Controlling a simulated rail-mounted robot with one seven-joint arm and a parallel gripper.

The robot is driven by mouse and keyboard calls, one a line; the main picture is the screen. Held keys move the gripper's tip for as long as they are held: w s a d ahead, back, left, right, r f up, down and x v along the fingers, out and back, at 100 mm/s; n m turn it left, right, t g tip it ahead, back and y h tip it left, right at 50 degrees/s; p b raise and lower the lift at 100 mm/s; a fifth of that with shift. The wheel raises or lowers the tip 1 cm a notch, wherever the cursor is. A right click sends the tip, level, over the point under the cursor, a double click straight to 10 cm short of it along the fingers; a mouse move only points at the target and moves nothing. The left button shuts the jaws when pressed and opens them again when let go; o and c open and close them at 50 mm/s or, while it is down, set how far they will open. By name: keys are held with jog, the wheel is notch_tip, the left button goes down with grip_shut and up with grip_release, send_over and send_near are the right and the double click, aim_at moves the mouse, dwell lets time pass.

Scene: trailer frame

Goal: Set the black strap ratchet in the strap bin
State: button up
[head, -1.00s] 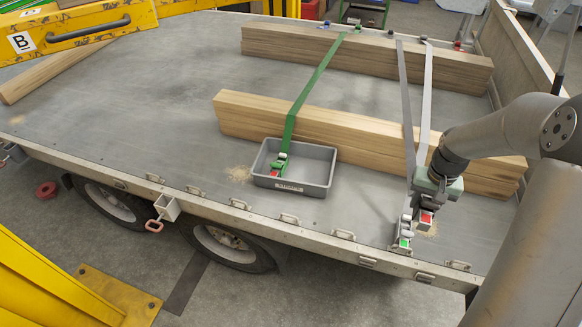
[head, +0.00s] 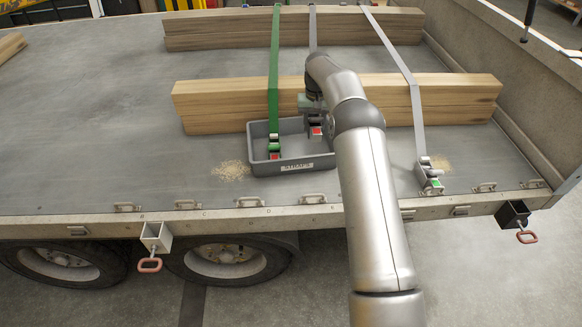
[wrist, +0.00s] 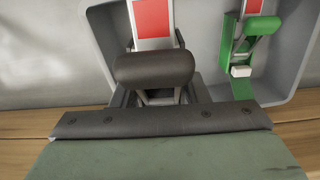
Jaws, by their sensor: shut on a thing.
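The black strap ratchet (head: 317,132) has a dark handle and a red label. It hangs from my gripper (head: 312,112) at the right part of the grey strap bin (head: 262,166). In the wrist view the ratchet's dark handle (wrist: 153,68) and red label stand over the bin (wrist: 210,40), with my gripper (wrist: 160,98) shut on the ratchet. I cannot tell whether the ratchet touches the bin floor. My arm hides the bin's right end in the head view.
A green ratchet (head: 274,148) on a green strap lies in the bin's left part. Another ratchet (head: 429,178), with a green label, sits on the deck to the right. Timber stacks (head: 225,105) lie behind the bin. Bare deck (head: 110,130) is at left.

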aim_at(309, 152)
jog(key=f, duration=0.1)
jog(key=w+f+b, duration=0.2)
jog(key=shift+a+f, duration=0.2)
jog(key=shift+a, duration=0.05)
jog(key=shift+f+p, duration=0.3)
jog(key=shift+f, duration=3.55)
jog(key=shift+f, duration=0.25)
jog(key=o, duration=1.2)
jog(key=shift+r, duration=0.15)
notch_tip(309, 152, up, 12)
jog(key=shift+r, duration=0.1)
